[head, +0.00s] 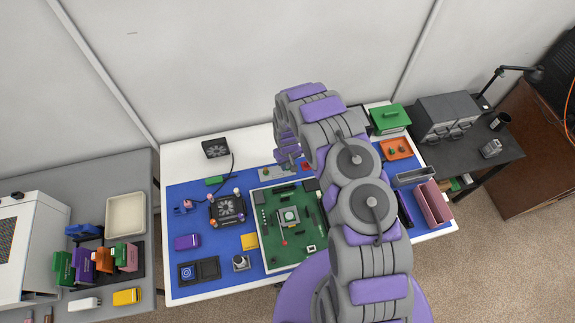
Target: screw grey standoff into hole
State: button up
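A green circuit board (273,250) lies in a white-edged frame on the blue mat (190,270) in the head view. A grey square socket (288,216) sits near its middle. My gripper (288,162) points down over the back of the mat, just behind the board's upper edge. Its fingers are small and partly hidden by my arm, so I cannot tell whether they are open or hold anything. I cannot make out the grey standoff or its hole at this size. My arm covers the right part of the board.
A black fan cooler (227,209) and a purple box (187,242) lie left of the board. A black fan (215,148) stands at the back. An orange tray (396,149), green box (389,118) and pink bin (433,202) are at right.

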jog(key=shift+o, duration=0.5)
jog(key=shift+r+p, duration=1.6)
jog(key=shift+r, duration=1.4)
